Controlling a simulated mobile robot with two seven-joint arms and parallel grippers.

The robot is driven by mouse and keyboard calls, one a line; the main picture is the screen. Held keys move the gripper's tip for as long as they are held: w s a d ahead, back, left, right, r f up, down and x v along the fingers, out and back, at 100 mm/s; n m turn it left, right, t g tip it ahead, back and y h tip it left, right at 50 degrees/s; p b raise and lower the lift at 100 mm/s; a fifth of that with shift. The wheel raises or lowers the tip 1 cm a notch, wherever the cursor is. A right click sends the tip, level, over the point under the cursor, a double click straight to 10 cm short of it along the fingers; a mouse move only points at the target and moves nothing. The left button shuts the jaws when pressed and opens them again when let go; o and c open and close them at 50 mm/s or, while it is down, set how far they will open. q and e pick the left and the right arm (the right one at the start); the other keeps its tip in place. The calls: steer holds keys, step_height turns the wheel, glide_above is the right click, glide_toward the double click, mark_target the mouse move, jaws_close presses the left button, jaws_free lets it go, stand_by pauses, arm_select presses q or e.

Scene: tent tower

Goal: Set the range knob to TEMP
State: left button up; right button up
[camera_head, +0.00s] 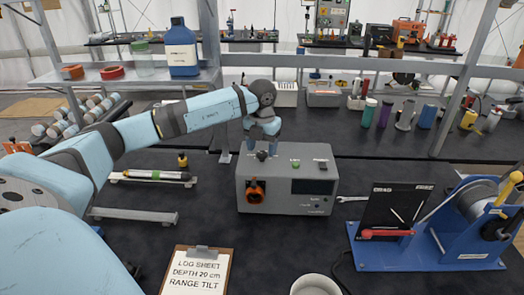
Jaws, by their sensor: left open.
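A grey instrument box (285,205) stands on the dark table in the middle. Its top bears a small dark knob (262,155) at the left, a green button (296,162) and a dark switch (321,166). I take the dark knob for the range knob, but its markings and setting are too small to read. My left gripper (262,148) points down over the top's left part, right at the dark knob, and partly hides it. Its jaws are open; I cannot tell whether they touch the knob. My right gripper is not in view.
A clipboard (197,272) in front reads "LOG SHEET, DEPTH 20 cm, RANGE TILT". A blue winch (465,252) with a black panel (393,207) stands at the right. A wrench (352,198) lies beside the box. A white cup (315,285) is at the front edge.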

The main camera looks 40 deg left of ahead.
mark_target(262, 153)
arm_select(q)
step_height(262, 153, up, 12)
steer(key=b, duration=0.1)
steer(key=shift+r, duration=0.15)
stand_by(0.6)
